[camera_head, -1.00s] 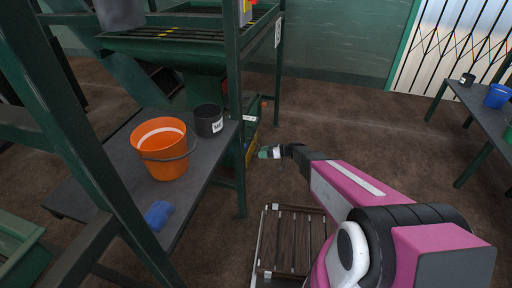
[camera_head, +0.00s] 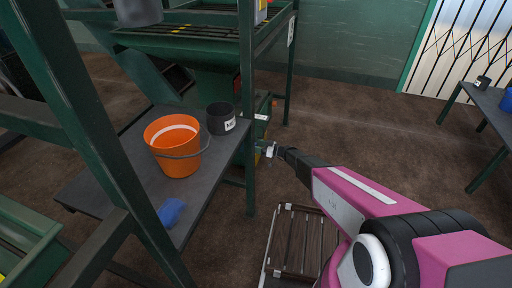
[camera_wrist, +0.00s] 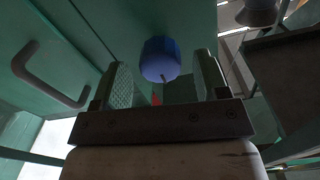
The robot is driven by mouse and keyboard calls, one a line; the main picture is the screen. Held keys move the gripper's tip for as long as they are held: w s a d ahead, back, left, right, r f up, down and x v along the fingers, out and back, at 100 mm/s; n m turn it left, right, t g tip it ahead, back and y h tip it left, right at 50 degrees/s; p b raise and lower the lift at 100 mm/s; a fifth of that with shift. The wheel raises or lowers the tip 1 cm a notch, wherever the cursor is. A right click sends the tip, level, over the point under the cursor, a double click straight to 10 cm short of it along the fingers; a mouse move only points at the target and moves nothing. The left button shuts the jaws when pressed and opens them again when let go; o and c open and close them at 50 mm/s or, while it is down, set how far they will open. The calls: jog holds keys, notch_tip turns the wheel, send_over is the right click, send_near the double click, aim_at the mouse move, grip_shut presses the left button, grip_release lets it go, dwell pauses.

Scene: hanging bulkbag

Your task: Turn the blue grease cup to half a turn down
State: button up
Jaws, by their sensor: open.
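The blue grease cup (camera_wrist: 160,60) shows in the wrist view, under a green metal surface and just beyond my fingertips. My gripper (camera_wrist: 163,82) is open, with one finger to the left of the cup and one to the right. The cup lies between their lines, nearer the right finger, and no finger visibly touches it. In the head view my gripper (camera_head: 271,150) is small, beside the green frame at the shelf's right end. The cup cannot be made out in that view.
In the head view, an orange bucket (camera_head: 174,150), a black pot (camera_head: 221,118) and a blue object (camera_head: 171,212) rest on the grey shelf. A green post (camera_head: 248,100) stands close to my gripper.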

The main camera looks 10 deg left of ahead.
jog(key=shift+w+a, duration=0.1)
jog(key=shift+a, duration=0.75)
jog(key=shift+c, duration=0.4)
jog(key=c, duration=0.9)
jog(key=shift+o, duration=0.2)
